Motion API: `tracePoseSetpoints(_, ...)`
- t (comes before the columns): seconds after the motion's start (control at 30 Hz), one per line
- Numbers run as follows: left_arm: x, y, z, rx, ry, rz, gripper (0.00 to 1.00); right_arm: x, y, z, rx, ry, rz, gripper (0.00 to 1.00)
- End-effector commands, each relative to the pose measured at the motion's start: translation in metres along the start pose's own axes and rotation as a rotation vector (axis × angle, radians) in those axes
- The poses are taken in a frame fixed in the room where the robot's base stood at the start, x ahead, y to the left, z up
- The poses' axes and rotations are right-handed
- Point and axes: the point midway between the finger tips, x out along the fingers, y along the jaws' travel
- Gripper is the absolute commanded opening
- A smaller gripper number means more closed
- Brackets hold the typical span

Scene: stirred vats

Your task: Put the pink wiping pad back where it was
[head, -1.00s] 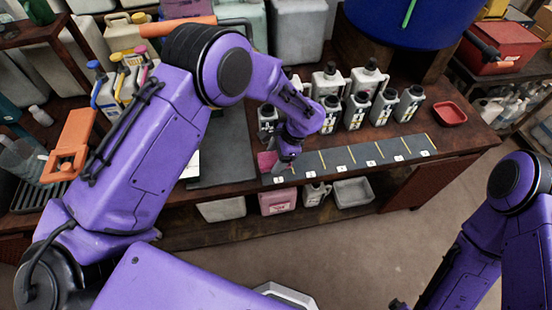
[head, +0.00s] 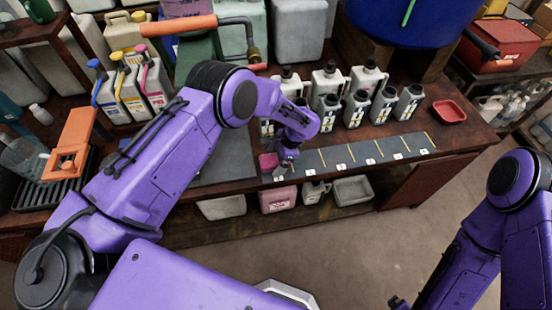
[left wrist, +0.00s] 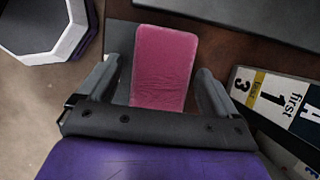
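The pink wiping pad (head: 268,161) is by the left end of the dark numbered strip, near the bench's front edge. In the left wrist view the pad (left wrist: 164,68) shows between the two fingers, with gaps on both sides. My left gripper (head: 287,160) is just right of the pad in the head view; its fingers (left wrist: 160,78) stand apart in the left wrist view. Of my right gripper only a dark bit (head: 398,302) shows at the bottom edge.
The numbered strip (head: 325,158) runs right along the bench front. Several grey bottles (head: 330,85) stand behind it. A red tray (head: 449,111) is at the right. A grey mat (head: 225,150) lies left of the pad. Coloured-cap jugs (head: 130,90) stand at back left.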

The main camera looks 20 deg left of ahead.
Motion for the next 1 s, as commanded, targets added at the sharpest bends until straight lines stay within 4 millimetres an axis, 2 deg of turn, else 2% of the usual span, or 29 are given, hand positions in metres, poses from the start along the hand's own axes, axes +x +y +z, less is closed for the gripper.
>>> tracePoseSetpoints(0.1, 0.001, 0.003, 0.000, 0.002, -0.002, 0.005, 0.95, 0.000, 0.000, 0.000, 0.000, 0.000, 0.000, 0.94)
tracePoseSetpoints(0.23, -0.008, 0.002, 0.000, 0.002, 0.000, 0.002, 0.95, -0.001, 0.000, -0.001, 0.000, 0.000, 0.000, 0.94)
tracePoseSetpoints(0.5, -0.076, 0.000, 0.000, 0.000, 0.002, -0.002, 0.95, 0.013, -0.001, 0.005, 0.000, 0.000, 0.000, 0.94)
tracePoseSetpoints(0.7, -0.113, 0.001, 0.000, 0.000, 0.000, 0.001, 0.95, 0.017, -0.002, 0.007, 0.000, 0.000, 0.000, 0.94)
tracePoseSetpoints(0.8, -0.121, 0.001, 0.001, 0.001, -0.001, 0.002, 0.95, 0.018, -0.002, 0.007, 0.000, 0.000, 0.000, 0.94)
tracePoseSetpoints(1.0, -0.123, 0.001, 0.001, 0.001, -0.001, 0.003, 0.95, 0.017, -0.002, 0.007, 0.000, 0.000, 0.000, 0.94)
